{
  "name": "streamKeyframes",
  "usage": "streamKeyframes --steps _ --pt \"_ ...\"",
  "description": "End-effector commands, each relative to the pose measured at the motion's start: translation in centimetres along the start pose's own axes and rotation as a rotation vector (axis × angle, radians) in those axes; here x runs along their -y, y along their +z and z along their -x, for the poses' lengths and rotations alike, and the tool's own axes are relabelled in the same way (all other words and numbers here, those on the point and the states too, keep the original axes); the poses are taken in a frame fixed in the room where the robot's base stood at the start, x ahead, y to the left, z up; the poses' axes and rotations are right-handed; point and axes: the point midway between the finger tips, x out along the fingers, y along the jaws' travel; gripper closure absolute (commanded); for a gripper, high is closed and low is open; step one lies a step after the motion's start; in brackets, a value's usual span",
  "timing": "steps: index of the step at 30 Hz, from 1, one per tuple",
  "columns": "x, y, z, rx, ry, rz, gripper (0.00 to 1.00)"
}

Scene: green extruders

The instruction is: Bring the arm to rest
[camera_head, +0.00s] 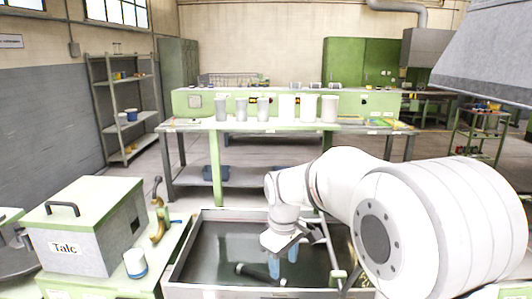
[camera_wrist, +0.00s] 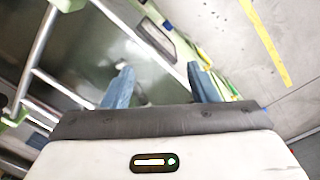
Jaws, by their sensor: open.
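My arm reaches in from the right in the head view and bends down over a dark metal-rimmed basin (camera_head: 195,243). My gripper (camera_head: 284,262) points down above the basin. In the wrist view my gripper (camera_wrist: 160,82) shows two blue fingers spread wide apart with nothing between them. A black cylindrical object (camera_head: 258,274) lies in the basin just left of and below the fingers. I cannot tell the exact height of the fingers above the basin floor.
A grey box with a green lid labelled Talc (camera_head: 85,230) and a white-and-blue cup (camera_head: 135,263) stand on the left bench. A metal rail frame (camera_head: 322,235) rises close to the right of my gripper. Several white containers (camera_head: 308,107) stand on the table behind.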

Motion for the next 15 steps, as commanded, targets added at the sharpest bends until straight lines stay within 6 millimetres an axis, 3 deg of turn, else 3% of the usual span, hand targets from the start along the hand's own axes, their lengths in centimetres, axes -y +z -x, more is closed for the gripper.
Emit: streamKeyframes --steps 7,15 --pt "1.9 9.0 0.5 -0.073 0.029 -0.307 0.47" --pt "5.9 18.2 -1.6 -0.158 0.049 -0.664 0.47"
